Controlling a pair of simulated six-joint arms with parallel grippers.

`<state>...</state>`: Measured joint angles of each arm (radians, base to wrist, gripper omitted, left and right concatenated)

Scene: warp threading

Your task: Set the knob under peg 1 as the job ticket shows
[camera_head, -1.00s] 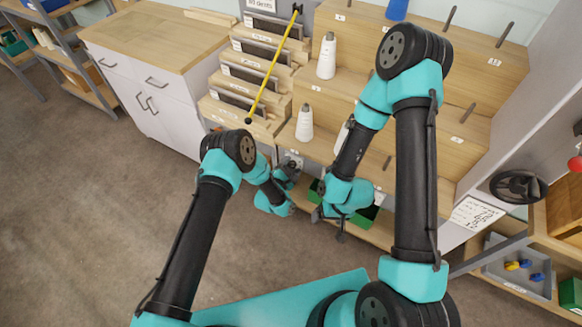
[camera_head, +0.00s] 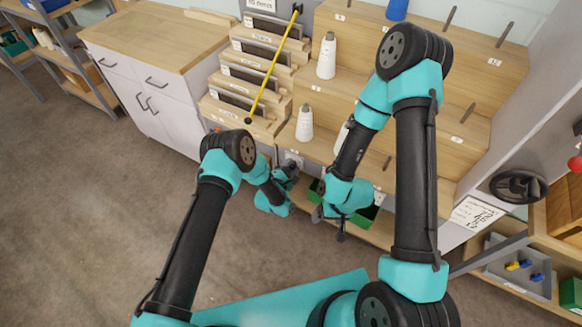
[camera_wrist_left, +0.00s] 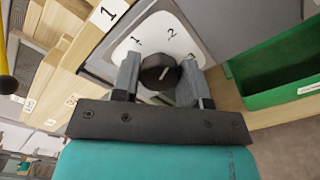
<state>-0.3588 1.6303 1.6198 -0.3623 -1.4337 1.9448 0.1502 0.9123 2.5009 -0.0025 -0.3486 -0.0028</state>
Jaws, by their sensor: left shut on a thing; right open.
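In the left wrist view the black knob (camera_wrist_left: 158,72) sits on a white dial plate (camera_wrist_left: 150,38) marked 1 and 2. A further mark at its right side is partly hidden by a finger. The knob's white line points up and right, roughly toward the 2. My left gripper (camera_wrist_left: 158,82) is shut on the knob, one finger on each side; in the head view it is at the lower front of the rack (camera_head: 290,172). My right gripper (camera_head: 328,214) is open and empty, just right of it. The likely job ticket (camera_head: 472,214) is a white sheet at the right; its writing is unreadable.
A label reading 1 (camera_wrist_left: 108,13) is on the wood above the dial. A green bin (camera_wrist_left: 265,75) stands close to the right of the knob. White cones (camera_head: 304,123) stand on the stepped rack, and a yellow rod (camera_head: 272,68) leans at its left.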

